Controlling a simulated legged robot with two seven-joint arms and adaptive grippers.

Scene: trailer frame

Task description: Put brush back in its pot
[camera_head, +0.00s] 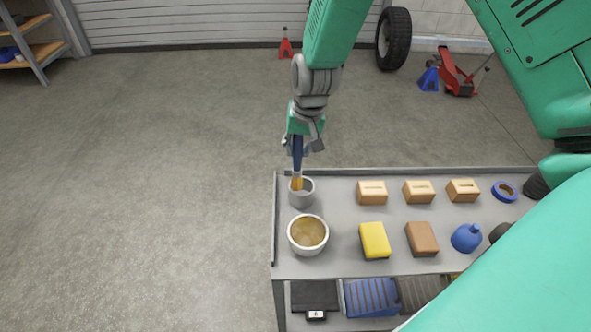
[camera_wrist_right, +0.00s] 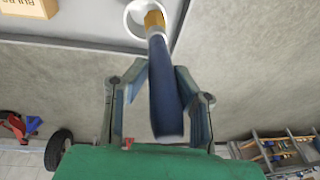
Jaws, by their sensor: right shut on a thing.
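The brush (camera_head: 297,160) has a dark blue handle and an orange-tan bristle end, and hangs nearly upright, bristles down. My right gripper (camera_head: 303,143) is shut on its handle. The brush also shows in the right wrist view (camera_wrist_right: 165,95), between the two fingers. The small grey pot (camera_head: 302,199) stands at the table's back left corner, right under the brush. The bristle tip overlaps the pot's mouth in both views; how deep it sits I cannot tell. The pot's rim shows in the right wrist view (camera_wrist_right: 132,20). My left gripper is not in view.
A wider white pot (camera_head: 291,237) with brown contents stands just in front. Small tan boxes (camera_head: 418,192), a yellow sponge (camera_head: 375,240), a brown block (camera_head: 422,238), a blue bulb-shaped thing (camera_head: 467,238) and a blue tape roll (camera_head: 504,191) lie to the right. The floor at left is clear.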

